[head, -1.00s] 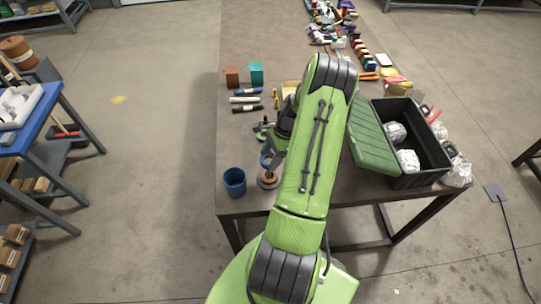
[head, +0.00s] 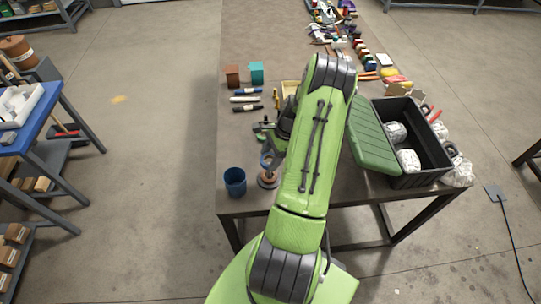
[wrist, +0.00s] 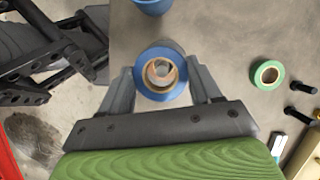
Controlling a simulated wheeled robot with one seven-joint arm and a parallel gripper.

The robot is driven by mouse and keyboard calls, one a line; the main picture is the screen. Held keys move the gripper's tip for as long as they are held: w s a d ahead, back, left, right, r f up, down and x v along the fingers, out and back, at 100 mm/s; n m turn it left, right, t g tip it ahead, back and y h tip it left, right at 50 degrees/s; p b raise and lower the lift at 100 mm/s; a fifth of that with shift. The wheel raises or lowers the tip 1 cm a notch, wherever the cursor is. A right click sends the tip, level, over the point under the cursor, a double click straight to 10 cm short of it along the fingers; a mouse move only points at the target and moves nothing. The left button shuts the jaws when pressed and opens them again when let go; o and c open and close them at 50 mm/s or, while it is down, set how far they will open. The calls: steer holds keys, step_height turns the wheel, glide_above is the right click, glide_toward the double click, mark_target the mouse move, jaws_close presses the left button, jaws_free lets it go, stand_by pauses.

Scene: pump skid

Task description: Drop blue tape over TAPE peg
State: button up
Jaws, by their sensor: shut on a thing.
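The blue tape roll (wrist: 147,82) is held between the two fingers of my gripper (wrist: 160,70) in the wrist view. A brown-orange shape shows through the roll's hole; I cannot tell if it is a peg or the roll's core. My arm hides most of my gripper there. I cannot read a TAPE label, and I cannot tell whether the tape is around a peg.
A blue cup (head: 235,182) stands close left of the brown base. A green tape roll (wrist: 267,74) and dark bolts (wrist: 302,87) lie on the table right of my gripper in the wrist view. An open black case (head: 418,178) with a green lid stands right of my arm.

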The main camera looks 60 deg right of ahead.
steer(key=shift+f, duration=0.2)
steer(key=o, duration=1)
steer(key=shift+r, duration=0.1)
steer(key=v, duration=1.5)
steer(key=shift+d+r, duration=0.25)
steer(key=shift+r, duration=0.05)
